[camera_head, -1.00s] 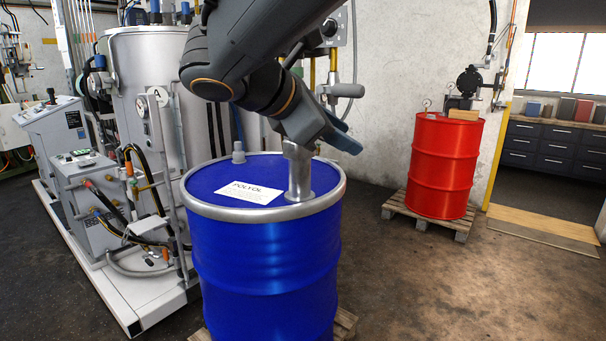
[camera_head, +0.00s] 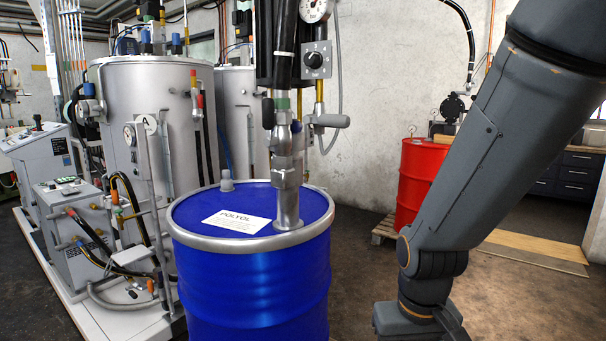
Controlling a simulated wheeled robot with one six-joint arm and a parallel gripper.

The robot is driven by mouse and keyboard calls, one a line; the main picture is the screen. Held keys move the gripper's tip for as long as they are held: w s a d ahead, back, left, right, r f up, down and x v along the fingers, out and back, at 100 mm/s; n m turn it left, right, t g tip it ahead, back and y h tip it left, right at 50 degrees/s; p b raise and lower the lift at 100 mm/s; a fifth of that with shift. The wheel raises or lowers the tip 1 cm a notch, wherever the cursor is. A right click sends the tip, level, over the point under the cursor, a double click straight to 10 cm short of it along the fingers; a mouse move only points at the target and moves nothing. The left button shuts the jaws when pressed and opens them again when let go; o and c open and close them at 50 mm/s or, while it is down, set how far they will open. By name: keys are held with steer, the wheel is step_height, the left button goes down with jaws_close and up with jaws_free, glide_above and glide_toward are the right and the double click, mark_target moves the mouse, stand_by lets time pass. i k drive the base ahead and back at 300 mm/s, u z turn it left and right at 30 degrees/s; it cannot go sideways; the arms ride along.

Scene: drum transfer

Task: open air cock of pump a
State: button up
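The pump (camera_head: 287,150) stands upright in the lid of the blue drum (camera_head: 250,290), which has a white POLYOL label (camera_head: 237,220). Its dark upper body carries a round gauge (camera_head: 314,9) and a panel with a black knob (camera_head: 314,60). A grey cylindrical part (camera_head: 332,121) sticks out on the pump's right side. I cannot tell for sure which fitting is the air cock. My gripper (camera_head: 420,322) is at the bottom edge, right of the blue drum and apart from it. Its fingertips are not clearly visible.
A red drum (camera_head: 418,175) stands on a pallet behind my arm. A tank marked A (camera_head: 150,125) and grey control cabinets (camera_head: 82,232) stand left of the blue drum. Floor is clear between the blue drum and my arm. Drawers (camera_head: 562,175) are at the far right.

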mark_target(332, 120)
steer(key=k, duration=0.5)
steer(key=z, duration=1.9)
steer(key=i, duration=1.15)
steer(key=u, duration=2.5)
